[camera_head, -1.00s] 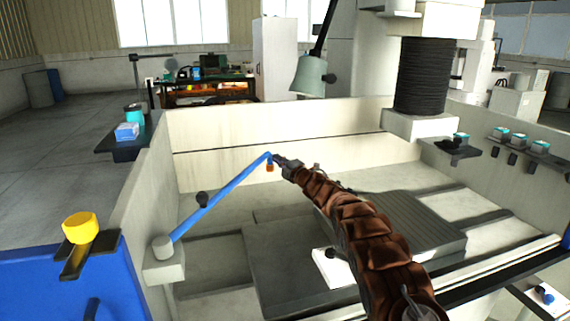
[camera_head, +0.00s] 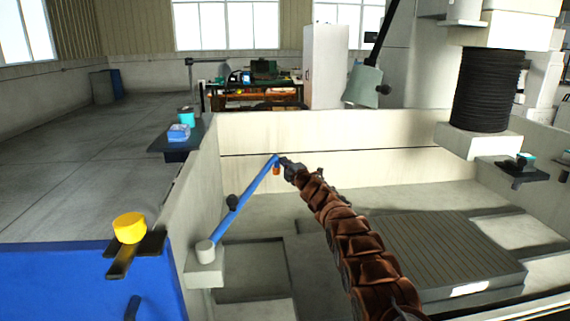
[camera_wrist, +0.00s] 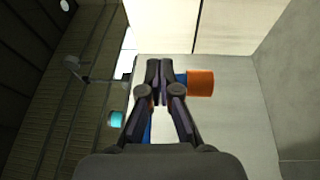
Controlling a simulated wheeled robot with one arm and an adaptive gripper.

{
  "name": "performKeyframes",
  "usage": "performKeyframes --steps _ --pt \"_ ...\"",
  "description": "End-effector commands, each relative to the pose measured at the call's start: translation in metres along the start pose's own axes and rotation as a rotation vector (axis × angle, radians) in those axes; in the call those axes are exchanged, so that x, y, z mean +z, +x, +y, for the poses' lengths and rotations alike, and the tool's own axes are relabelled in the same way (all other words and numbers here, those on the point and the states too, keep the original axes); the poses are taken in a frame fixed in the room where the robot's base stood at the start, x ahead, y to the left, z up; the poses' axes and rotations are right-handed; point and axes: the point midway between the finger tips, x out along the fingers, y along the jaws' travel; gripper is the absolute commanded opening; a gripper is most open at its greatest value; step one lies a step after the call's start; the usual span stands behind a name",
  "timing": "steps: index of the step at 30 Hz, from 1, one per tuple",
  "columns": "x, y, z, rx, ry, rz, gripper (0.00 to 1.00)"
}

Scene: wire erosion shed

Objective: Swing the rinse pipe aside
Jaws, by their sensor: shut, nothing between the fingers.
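The rinse pipe (camera_head: 245,197) is a blue tube that runs from a pale pivot at the machine tank's front left corner up and back to a raised end. A short orange nozzle (camera_head: 276,170) hangs from that end. My gripper (camera_head: 286,161) is at the pipe's end, on its right side in the head view. In the wrist view, the shut fingers (camera_wrist: 160,66) lie in front of the blue pipe, with the orange nozzle (camera_wrist: 201,83) just right of them. The fingers hide part of the pipe; they look against it, but I cannot confirm contact.
The pale tank wall (camera_head: 330,135) stands behind the pipe. A slatted dark table (camera_head: 445,250) lies in the tank, right of my arm. A lamp (camera_head: 363,85) and a black bellows column (camera_head: 487,88) hang above.

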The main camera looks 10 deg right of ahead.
Motion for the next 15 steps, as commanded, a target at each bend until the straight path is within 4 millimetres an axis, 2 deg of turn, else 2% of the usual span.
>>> performKeyframes --steps 15 --pt "0.0025 -0.0028 -0.0007 0.001 -0.001 0.001 0.00"
